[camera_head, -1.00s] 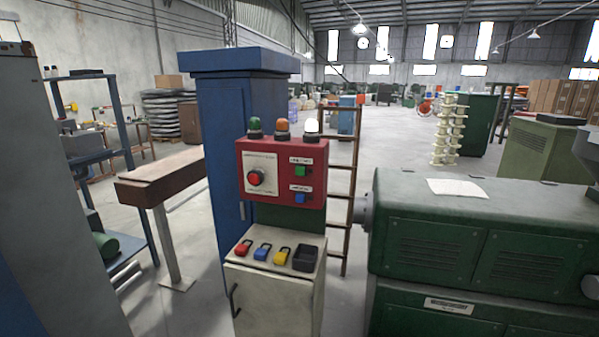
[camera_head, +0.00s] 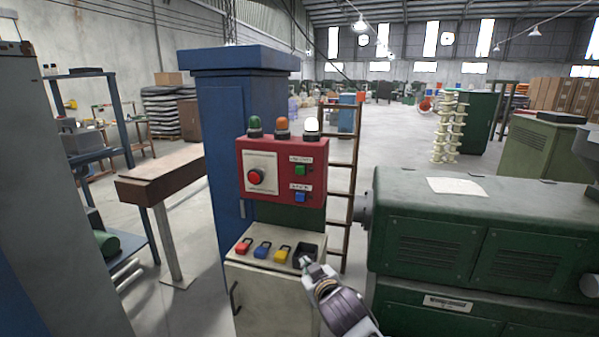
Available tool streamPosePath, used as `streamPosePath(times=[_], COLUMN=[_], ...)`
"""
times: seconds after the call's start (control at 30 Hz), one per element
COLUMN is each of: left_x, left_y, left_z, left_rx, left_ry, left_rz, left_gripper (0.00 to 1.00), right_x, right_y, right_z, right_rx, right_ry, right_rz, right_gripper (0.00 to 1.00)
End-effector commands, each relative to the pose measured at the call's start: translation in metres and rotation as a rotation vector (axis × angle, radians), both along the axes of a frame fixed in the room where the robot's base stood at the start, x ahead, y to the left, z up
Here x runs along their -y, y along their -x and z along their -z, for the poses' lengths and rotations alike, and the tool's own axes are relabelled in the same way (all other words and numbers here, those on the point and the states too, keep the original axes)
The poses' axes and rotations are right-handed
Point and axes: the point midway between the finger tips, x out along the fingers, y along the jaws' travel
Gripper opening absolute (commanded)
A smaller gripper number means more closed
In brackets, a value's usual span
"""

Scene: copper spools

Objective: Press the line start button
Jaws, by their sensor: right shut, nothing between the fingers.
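A red control box (camera_head: 282,172) stands on a pale cabinet (camera_head: 272,297) in front of a blue column. My right gripper (camera_head: 307,264) is shut and empty. It comes in from the bottom right, in front of the black tray on the cabinet's sloped top, below the buttons and apart from them. My left gripper is not in view.
Green, orange and white lamps top the box. A green machine (camera_head: 480,240) stands close on the right, a brown ladder (camera_head: 342,190) behind.

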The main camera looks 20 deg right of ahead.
Motion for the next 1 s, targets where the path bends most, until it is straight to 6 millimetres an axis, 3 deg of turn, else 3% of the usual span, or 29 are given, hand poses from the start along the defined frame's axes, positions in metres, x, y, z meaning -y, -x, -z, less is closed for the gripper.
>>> streamPosePath(times=[0.5, 0.8, 1.0], left_x=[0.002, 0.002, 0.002], left_y=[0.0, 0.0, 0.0], left_z=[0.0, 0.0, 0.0], left_rx=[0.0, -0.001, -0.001], left_ry=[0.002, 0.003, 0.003], left_rz=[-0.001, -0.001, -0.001], left_gripper=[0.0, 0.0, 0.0], right_x=[-0.014, -0.025, -0.03], right_y=[-0.06, -0.08, -0.085], right_z=[-0.123, -0.19, -0.218], right_rx=[0.36, 0.548, 0.627], right_ry=[0.067, 0.112, 0.135], right_rz=[-0.079, -0.138, -0.166], right_gripper=[0.0, 0.0, 0.0])
